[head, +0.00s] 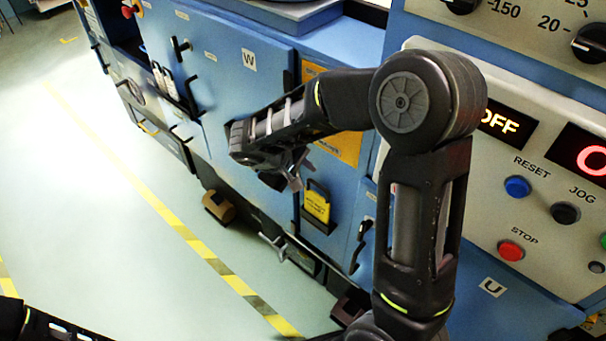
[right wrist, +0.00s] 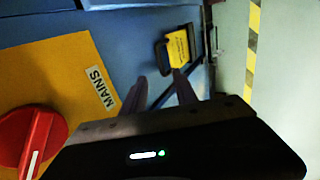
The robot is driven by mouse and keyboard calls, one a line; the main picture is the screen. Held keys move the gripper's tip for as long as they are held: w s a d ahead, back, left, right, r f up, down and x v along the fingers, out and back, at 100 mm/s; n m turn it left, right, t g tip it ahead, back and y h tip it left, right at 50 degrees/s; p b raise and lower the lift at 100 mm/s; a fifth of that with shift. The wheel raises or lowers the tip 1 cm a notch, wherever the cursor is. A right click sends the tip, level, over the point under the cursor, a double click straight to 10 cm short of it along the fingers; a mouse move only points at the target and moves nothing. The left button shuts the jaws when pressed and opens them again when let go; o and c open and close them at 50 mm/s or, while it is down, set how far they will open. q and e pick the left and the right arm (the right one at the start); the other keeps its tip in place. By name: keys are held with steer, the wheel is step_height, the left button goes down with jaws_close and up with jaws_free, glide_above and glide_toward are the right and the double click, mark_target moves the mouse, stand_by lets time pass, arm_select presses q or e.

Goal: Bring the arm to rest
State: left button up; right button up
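My right arm rises from the bottom of the head view, bends at a raised elbow and reaches left across the blue machine front (head: 225,85). My right gripper (head: 290,172) hangs at its end in front of the machine, empty. In the right wrist view the two fingers (right wrist: 160,84) stand apart with a gap between them. Only a dark piece of my left arm shows at the bottom left corner of the head view; its gripper is out of frame.
A yellow panel (head: 345,148) lies partly behind my forearm; its red MAINS switch (right wrist: 28,140) shows in the right wrist view. A yellow tag (head: 317,203) hangs below. A control panel (head: 520,225) is close at right. Open floor (head: 90,220) lies left.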

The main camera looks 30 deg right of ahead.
steer(key=shift+w, duration=0.1)
stand_by(0.7)
steer(key=s+a+f+y, duration=0.2)
steer(key=a+f+y, duration=0.4)
steer(key=a, duration=0.5)
steer(key=s+a+f+y, duration=0.35)
steer(key=a+f, duration=0.45)
steer(key=a, duration=0.3)
steer(key=s+a+f+m+g+y, duration=0.1)
steer(key=s+f+m, duration=0.4)
steer(key=s+f, duration=0.7)
steer(key=s+a, duration=0.1)
steer(key=s, duration=0.1)
steer(key=shift+s, duration=0.3)
